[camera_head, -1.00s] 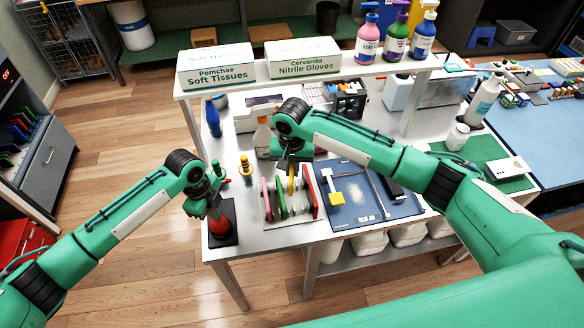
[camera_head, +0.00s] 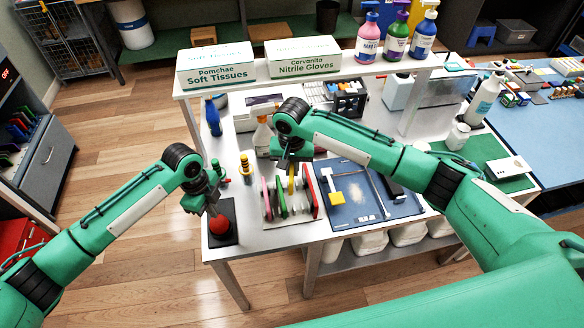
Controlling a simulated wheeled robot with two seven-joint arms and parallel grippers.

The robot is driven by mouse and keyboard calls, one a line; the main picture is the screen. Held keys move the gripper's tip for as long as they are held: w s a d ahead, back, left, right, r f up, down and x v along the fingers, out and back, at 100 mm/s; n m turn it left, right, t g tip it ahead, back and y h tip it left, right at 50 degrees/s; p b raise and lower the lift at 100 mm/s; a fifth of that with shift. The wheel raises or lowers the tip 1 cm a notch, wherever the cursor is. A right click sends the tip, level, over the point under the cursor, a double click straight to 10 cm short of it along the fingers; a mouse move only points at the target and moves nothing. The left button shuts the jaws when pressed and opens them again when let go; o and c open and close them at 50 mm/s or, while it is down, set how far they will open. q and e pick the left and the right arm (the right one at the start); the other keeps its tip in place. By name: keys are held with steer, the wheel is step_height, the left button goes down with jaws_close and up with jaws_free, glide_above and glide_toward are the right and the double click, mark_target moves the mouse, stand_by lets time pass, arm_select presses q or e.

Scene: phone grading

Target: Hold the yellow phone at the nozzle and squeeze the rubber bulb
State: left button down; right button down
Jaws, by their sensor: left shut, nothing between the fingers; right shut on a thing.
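The red rubber bulb (camera_head: 219,225) sits on a black base (camera_head: 222,239) at the table's left front corner. My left gripper (camera_head: 212,208) is shut and empty, its fingertips just above the bulb; whether they touch it I cannot tell. My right gripper (camera_head: 291,163) is shut on the yellow phone (camera_head: 291,180), a thin upright strip seen edge-on above the phone rack (camera_head: 287,222). The gripper hides the phone's upper part. I cannot make out the nozzle clearly.
The rack holds pink, green and red upright phones. A shelf (camera_head: 330,70) with boxes and pump bottles spans the back.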

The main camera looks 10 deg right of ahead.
mark_target(217, 223)
arm_select(q)
steer(key=shift+f, duration=0.1)
steer(key=shift+f, duration=0.85)
steer(key=shift+s+a+f, duration=0.1)
steer(key=shift+s+f, duration=0.3)
steer(key=shift+f, duration=0.3)
steer(key=shift+r, duration=0.15)
steer(key=shift+w+r, duration=0.15)
steer(key=shift+r, duration=0.4)
steer(key=shift+w+r, duration=0.15)
steer(key=shift+r, duration=0.4)
steer(key=shift+w+f, duration=0.1)
steer(key=shift+f, duration=0.05)
